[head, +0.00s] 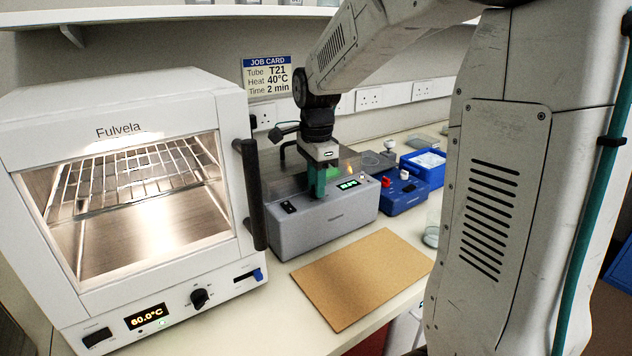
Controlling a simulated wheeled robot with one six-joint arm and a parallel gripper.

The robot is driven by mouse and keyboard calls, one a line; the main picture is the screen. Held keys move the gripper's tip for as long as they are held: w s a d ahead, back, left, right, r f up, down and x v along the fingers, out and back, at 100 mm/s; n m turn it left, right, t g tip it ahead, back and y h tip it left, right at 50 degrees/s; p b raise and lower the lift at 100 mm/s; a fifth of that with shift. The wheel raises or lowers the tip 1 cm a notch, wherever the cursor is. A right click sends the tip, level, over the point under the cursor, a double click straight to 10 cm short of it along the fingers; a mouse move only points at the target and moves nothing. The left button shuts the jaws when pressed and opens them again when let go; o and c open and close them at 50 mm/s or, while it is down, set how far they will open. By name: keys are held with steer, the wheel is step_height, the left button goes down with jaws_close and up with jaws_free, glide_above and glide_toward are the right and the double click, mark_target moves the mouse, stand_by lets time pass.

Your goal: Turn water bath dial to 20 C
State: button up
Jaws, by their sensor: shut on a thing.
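The water bath (330,222) is a grey box with a clear lid, standing on the bench right of the oven. Its sloped front panel has a black switch (289,207) at the left and a small green display (349,184) whose digits are too small to read. My gripper (317,192), with green fingers, points down at the panel between switch and display. It is shut at the spot where the water bath dial sits; the fingers hide the dial and its marks.
A white oven (120,130) reading 60.0°C, with a dark handle (250,190), stands at left. A brown board (362,275) lies bare in front. A blue device (400,194) and blue tray (424,166) are right. A job card (267,76) reads T21, 40°C, 2 min.

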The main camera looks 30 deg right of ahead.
steer(key=n, duration=0.4)
steer(key=shift+n, duration=0.3)
steer(key=n, duration=1)
steer(key=shift+r, duration=0.1)
steer(key=n, duration=0.4)
steer(key=shift+n, duration=0.3)
steer(key=n, duration=1.3)
steer(key=shift+n, duration=0.3)
steer(key=n, duration=0.4)
steer(key=shift+n, duration=0.4)
